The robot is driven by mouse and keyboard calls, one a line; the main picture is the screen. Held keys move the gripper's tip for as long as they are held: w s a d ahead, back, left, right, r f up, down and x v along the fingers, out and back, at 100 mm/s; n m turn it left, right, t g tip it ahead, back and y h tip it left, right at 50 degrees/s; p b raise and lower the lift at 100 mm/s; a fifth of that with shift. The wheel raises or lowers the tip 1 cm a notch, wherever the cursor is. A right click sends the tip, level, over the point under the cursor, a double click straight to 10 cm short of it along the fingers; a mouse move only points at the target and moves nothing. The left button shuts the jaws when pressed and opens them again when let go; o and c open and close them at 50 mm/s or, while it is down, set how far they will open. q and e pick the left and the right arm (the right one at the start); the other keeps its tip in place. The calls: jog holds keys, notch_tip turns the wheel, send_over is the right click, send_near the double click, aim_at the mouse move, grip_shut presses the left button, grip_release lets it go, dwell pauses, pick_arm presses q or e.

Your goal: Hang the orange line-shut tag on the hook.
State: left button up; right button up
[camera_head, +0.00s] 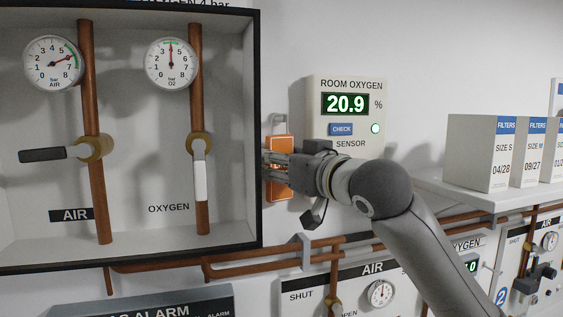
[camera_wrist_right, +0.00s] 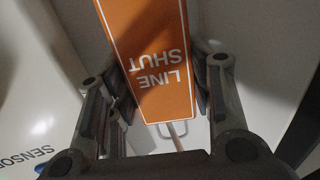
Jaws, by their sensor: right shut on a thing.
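The orange line-shut tag (camera_head: 279,190) is upright at the right edge of the dark-framed gauge cabinet, left of the room oxygen sensor. My right gripper (camera_head: 273,163) reaches in from the right and is shut on the tag. In the right wrist view, the tag (camera_wrist_right: 157,55) reads LINE SHUT upside down between the fingers (camera_wrist_right: 163,88). A grey wire loop (camera_head: 279,122) shows above the tag; in the wrist view it shows beyond the tag's end (camera_wrist_right: 168,129), with a thin pale rod beside it. I cannot tell whether the loop is on a hook. My left gripper is not in view.
The cabinet (camera_head: 254,150) holds two gauges, copper pipes and an AIR and an OXYGEN valve. The oxygen sensor box (camera_head: 352,90) is close to my right gripper. Copper pipes (camera_head: 280,250) run below. A shelf with filter boxes (camera_head: 480,152) is at the right.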

jog(key=o, duration=1.2)
